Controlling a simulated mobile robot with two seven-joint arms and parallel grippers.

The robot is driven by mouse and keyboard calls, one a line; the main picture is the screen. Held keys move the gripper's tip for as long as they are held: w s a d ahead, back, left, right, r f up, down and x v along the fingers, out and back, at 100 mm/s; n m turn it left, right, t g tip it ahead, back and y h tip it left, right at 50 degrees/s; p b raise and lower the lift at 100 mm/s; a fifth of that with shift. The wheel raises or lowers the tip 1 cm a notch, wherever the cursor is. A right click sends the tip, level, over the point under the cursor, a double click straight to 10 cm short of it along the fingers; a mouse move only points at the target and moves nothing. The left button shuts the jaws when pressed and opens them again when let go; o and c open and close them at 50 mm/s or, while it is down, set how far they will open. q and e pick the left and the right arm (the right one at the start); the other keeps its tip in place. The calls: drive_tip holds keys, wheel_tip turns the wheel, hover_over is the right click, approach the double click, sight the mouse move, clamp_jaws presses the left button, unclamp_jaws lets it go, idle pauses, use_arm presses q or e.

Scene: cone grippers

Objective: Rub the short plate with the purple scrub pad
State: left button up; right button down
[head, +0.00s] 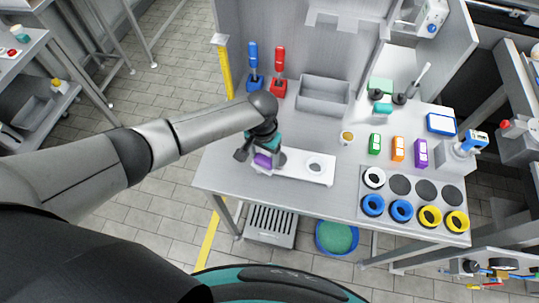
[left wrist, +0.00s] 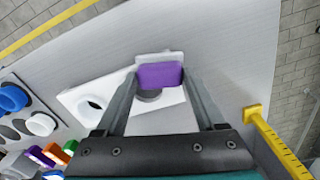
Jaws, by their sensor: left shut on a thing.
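The purple scrub pad (head: 263,160) is between the fingers of my left gripper (head: 265,152), low over the left part of a white board on the table. In the left wrist view my left gripper (left wrist: 161,80) is shut on the purple pad (left wrist: 160,75), which has a pale backing. A grey round piece (left wrist: 148,96) shows just below the pad, partly hidden by it. A white round piece with a dark centre (left wrist: 90,104) is on the white board (left wrist: 75,97). I cannot tell which piece is the short plate, or whether the pad touches it. My right gripper is out of view.
A grey bin (head: 324,95) and red and blue upright tools stand at the back. Small green, orange and purple blocks (head: 397,149) are to the right. A panel of coloured rings (head: 412,199) lies at front right. The table's front left is bare.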

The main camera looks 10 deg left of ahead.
use_arm(q)
drive_tip(key=shift+s+a+f, duration=0.1)
drive_tip(key=shift+a+f, duration=0.05)
drive_tip(key=shift+a, duration=0.45)
drive_tip(key=shift+s+a+f, duration=0.1)
drive_tip(key=shift+a+f, duration=0.05)
drive_tip(key=shift+a, duration=0.45)
wheel_tip(320, 180, up, 3)
drive_tip(key=p, duration=0.2)
drive_tip(key=shift+w+r+p, duration=0.1)
drive_tip(key=shift+r+p, duration=0.1)
drive_tip(key=shift+p, duration=0.15)
drive_tip(key=shift+w+d+r, duration=0.1)
drive_tip(key=shift+d+r, duration=0.05)
drive_tip(key=shift+r, duration=1.3)
wheel_tip(320, 180, up, 3)
drive_tip(key=shift+r, duration=0.1)
